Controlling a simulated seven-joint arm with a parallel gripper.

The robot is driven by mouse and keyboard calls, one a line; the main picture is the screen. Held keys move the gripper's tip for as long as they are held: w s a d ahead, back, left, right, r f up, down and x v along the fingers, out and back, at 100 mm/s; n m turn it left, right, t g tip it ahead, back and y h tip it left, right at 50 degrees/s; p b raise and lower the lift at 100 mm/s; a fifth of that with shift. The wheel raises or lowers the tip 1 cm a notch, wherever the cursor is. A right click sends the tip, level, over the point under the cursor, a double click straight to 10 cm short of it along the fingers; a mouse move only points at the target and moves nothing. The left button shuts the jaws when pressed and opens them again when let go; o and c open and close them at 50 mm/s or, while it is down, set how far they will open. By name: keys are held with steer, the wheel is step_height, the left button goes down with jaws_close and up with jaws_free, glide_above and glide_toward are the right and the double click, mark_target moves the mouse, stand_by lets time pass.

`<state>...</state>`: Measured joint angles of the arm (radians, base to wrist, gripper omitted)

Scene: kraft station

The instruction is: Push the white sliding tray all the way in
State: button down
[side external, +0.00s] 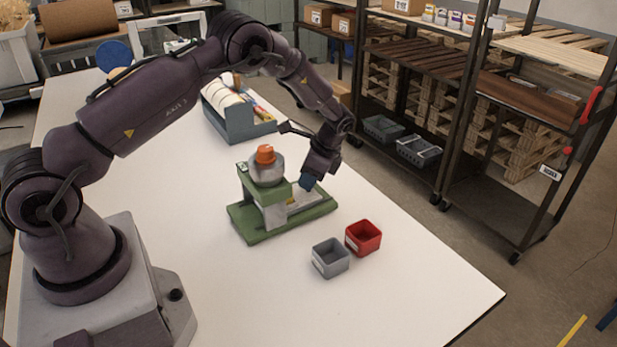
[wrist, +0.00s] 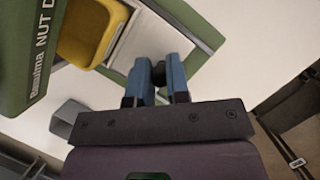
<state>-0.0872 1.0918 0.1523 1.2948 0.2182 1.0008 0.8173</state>
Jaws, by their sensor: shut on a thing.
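The green dispenser (side external: 262,228) stands on the table, with a grey canister and orange cap on top. It also shows in the wrist view (wrist: 20,70), lettered "NUT D…". The white sliding tray (side external: 303,205) sticks out to the right of the dispenser's body, over its green base; its pale surface shows in the wrist view (wrist: 153,40). My gripper (side external: 306,183) is at the tray's outer end. In the wrist view its blue fingers (wrist: 157,82) are closed around a dark knob (wrist: 158,71) at the tray's end. The tray's inner end is hidden.
A grey bin (side external: 330,258) and a red bin (side external: 363,238) stand in front of the dispenser. A blue-grey organiser (side external: 237,115) lies behind it. A yellow part (wrist: 88,32) shows on the dispenser in the wrist view. The table's right front is clear.

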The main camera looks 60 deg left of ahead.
steer(key=shift+s, duration=1.45)
steer(key=c, duration=1.1)
jaws_free()
steer(key=v, duration=1.3)
